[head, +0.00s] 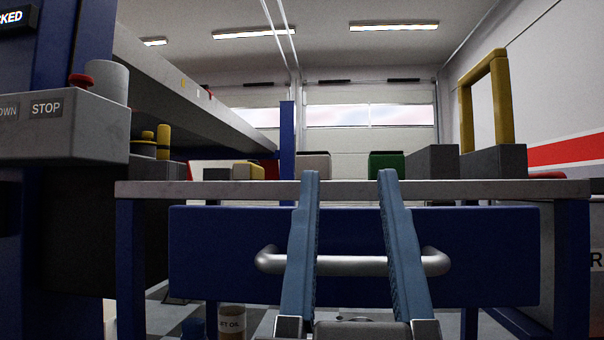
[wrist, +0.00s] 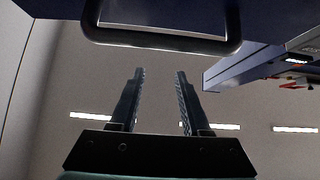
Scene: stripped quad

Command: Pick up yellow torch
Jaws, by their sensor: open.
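My gripper (head: 348,175) is open and empty, its two blue fingers pointing forward and up in front of the workbench's blue drawer, tips near the bench top's front edge (head: 240,189). It also shows open in the wrist view (wrist: 160,72). I cannot tell for sure which thing is the yellow torch. A small yellow object (head: 248,171) shows low on the bench, left of the gripper, mostly cut off by the edge. An upright yellow cylinder with a dark band (head: 163,142) stands farther left. No yellow thing shows in the wrist view.
The drawer's grey bar handle (head: 350,265) is behind the fingers; it also shows in the wrist view (wrist: 160,41). A green box (head: 386,165) and grey blocks stand on the bench. A yellow frame (head: 500,100) rises at right. A STOP control box (head: 60,125) juts in at left.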

